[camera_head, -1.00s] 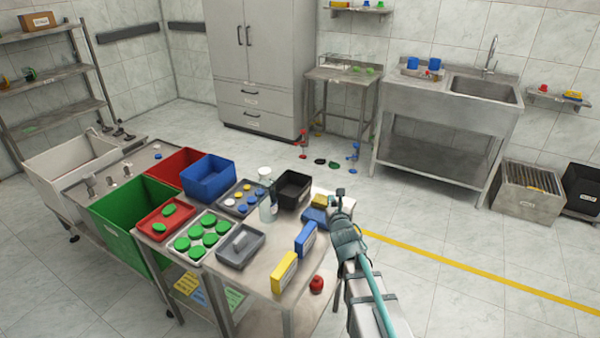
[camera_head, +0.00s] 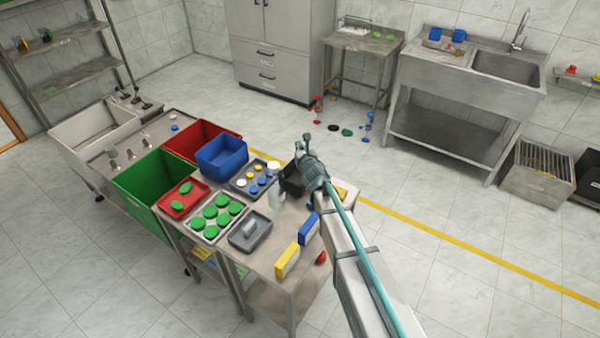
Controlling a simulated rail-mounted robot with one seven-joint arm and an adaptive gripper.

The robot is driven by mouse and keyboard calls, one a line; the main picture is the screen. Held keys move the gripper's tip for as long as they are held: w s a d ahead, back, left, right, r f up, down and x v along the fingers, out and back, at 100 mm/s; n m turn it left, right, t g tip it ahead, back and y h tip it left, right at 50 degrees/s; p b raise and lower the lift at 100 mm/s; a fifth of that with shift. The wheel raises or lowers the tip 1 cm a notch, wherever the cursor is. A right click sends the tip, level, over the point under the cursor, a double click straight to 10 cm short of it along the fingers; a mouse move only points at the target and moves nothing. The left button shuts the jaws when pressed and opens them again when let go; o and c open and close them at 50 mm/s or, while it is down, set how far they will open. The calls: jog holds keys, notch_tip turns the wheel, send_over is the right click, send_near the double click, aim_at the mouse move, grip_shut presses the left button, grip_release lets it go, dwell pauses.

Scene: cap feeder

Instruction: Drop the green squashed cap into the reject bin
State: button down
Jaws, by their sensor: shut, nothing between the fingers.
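Two green caps (camera_head: 184,188) lie in a shallow red tray (camera_head: 172,205) on the table. Several green caps (camera_head: 209,212) fill a pale tray (camera_head: 197,234) beside it. They are too small for me to tell for sure which one is squashed. A deep red bin (camera_head: 183,144) stands behind the red tray, left of a blue bin; no reject label is readable on it. My gripper (camera_head: 301,149) is shut and empty, above the far right part of the table, near the black box and well right of the red tray. Its fingertips are small and partly hidden.
A green bin (camera_head: 137,187) stands left of the red tray. A blue bin (camera_head: 220,167), a tray of small caps, a white-topped bottle (camera_head: 275,186) and a grey tray (camera_head: 237,245) crowd the table. Yellow (camera_head: 287,260) and blue boxes stand at the right front.

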jog(key=shift+f+b, duration=2.45)
jog(key=shift+f, duration=0.45)
jog(key=c, duration=1.4)
grip_release()
jog(key=v, duration=1.2)
